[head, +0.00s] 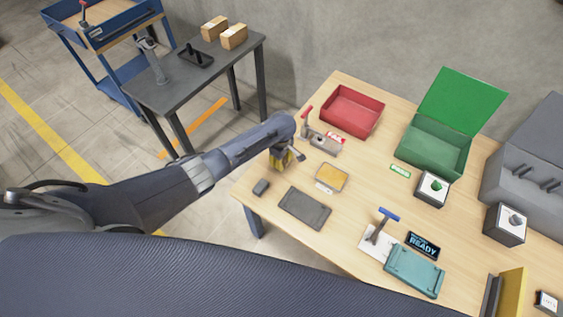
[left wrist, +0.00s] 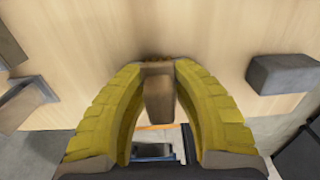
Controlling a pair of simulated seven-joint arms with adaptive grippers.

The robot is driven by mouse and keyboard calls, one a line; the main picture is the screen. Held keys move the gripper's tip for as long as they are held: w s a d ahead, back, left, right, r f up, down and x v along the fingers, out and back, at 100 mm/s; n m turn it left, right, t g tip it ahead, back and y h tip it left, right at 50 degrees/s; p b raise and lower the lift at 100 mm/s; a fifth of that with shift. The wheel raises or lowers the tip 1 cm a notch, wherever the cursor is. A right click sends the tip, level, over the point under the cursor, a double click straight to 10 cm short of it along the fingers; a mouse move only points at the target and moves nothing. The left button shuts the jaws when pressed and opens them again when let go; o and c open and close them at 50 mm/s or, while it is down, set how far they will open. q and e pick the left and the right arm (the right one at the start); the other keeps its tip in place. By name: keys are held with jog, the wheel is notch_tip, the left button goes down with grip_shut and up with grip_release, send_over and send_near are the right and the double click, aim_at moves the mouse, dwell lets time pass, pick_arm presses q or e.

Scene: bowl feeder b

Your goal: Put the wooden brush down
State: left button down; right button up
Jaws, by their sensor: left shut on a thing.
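My left gripper (head: 281,160) has yellow fingers and is over the left end of the wooden table (head: 260,213). In the left wrist view the same gripper (left wrist: 158,75) is shut on a brown block-like piece, which appears to be the wooden brush (left wrist: 158,98). The fingers hide its sides, and the motion of the view blurs it. In the head view the brush is mostly hidden by the gripper. I cannot tell whether the brush touches the table. My right gripper is not in view.
A grey block (head: 261,187) lies near the left edge; it also shows in the left wrist view (left wrist: 282,75). A grey-brown fixture (head: 322,141) stands close by the gripper. A dark tray (head: 305,208), yellow-topped pad (head: 332,177), red bin (head: 352,111) and green box (head: 432,146) occupy the table.

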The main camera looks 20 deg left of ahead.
pick_arm(q)
jog(key=shift+f, duration=0.1)
jog(key=c, duration=1.1)
grip_release()
notch_tip(320, 180, up, 12)
jog(key=shift+r, duration=0.15)
